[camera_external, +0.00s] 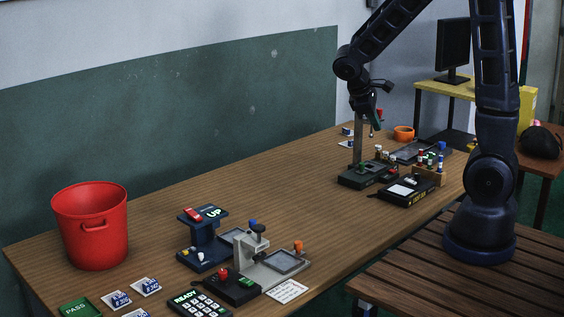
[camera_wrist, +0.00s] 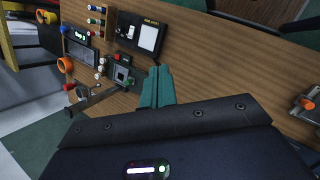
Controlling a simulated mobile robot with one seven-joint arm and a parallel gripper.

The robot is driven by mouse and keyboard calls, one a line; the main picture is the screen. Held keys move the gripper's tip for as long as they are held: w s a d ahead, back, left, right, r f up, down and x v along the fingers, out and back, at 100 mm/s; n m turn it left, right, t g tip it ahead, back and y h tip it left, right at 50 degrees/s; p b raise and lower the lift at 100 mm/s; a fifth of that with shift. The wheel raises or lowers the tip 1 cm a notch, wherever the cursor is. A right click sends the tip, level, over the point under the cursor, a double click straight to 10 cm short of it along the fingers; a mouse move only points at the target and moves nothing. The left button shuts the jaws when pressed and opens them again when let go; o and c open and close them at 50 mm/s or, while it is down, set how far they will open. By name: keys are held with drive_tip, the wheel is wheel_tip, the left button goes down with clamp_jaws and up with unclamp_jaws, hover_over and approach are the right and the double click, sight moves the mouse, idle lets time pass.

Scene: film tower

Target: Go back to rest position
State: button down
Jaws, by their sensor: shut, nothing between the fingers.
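My gripper (camera_external: 376,121) hangs from my bent arm above the far part of the wooden table, close to the top of a grey upright post (camera_external: 358,142) on a dark base. I cannot tell whether it touches the post. In the wrist view, the teal fingers (camera_wrist: 157,84) are together with nothing between them. The dark device with a small screen (camera_wrist: 122,74) lies just left of the fingertips there.
A black box with a white panel (camera_external: 405,190) and a wooden rack (camera_external: 429,174) stand near the post. An orange ring (camera_external: 403,133) lies behind. A red bucket (camera_external: 90,226) and several devices stand at the near end. The middle of the table (camera_external: 270,190) is mostly clear.

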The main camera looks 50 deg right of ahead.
drive_tip(key=s+a+r+m+t+y, duration=0.2)
drive_tip(key=s+a+r+t, duration=0.1)
drive_tip(key=s+r, duration=0.4)
drive_tip(key=s+a+r+m+t+y, duration=0.3)
drive_tip(key=s+r, duration=0.5)
drive_tip(key=s, duration=0.1)
drive_tip(key=shift+s+a+r+y, duration=0.15)
drive_tip(key=shift+s+a+y, duration=0.05)
drive_tip(key=shift+a+y, duration=0.1)
idle(1.2)
